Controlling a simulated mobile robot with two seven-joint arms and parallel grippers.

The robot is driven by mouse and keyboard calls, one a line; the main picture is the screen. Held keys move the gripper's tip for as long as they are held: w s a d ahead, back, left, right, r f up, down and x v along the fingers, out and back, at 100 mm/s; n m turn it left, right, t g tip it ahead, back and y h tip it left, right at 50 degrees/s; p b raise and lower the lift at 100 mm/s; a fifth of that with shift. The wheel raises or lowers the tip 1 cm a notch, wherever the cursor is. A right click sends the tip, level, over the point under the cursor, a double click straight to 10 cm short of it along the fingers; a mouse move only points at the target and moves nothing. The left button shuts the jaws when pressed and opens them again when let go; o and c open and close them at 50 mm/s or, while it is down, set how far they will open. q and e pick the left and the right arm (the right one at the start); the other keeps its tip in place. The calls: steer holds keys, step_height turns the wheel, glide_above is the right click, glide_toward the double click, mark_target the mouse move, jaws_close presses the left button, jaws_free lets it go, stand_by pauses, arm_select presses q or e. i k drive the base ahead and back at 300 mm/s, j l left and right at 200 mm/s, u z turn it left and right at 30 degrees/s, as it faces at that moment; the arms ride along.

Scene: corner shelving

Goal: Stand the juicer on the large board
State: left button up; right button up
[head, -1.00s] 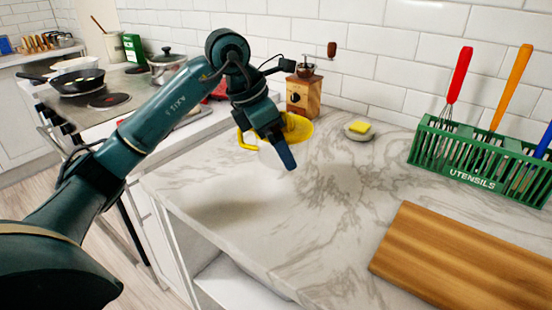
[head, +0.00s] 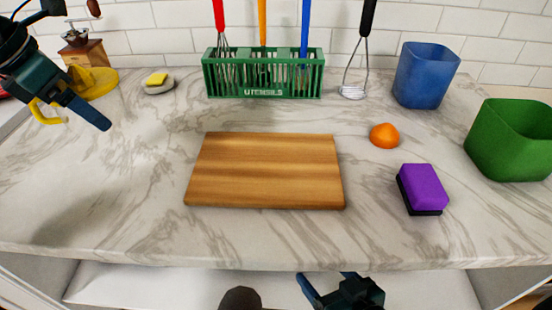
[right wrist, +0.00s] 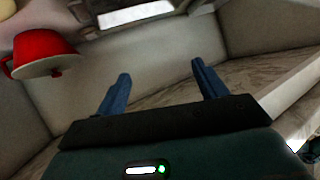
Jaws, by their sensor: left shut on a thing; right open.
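The yellow juicer (head: 92,83) is at the far left of the head view, with its yellow handle to the left. My left gripper (head: 88,108) is shut on it, and the gripper and arm hide part of it. I cannot tell whether it touches the counter. The large board (head: 265,170) is a bare wooden rectangle lying flat in the middle of the counter, to the right of the juicer. My right gripper (head: 330,284) is open and empty at the bottom of the head view, in front of the counter. Its spread fingers (right wrist: 161,86) show in the right wrist view.
Behind the board stands the green utensil rack (head: 262,75). An orange (head: 384,135), purple sponge (head: 424,187), blue bin (head: 425,75) and green bin (head: 508,140) stand right.

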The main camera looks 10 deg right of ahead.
mark_target(257, 163)
steer(key=l, duration=0.65)
steer(key=k+l, duration=0.1)
steer(key=l, duration=0.6)
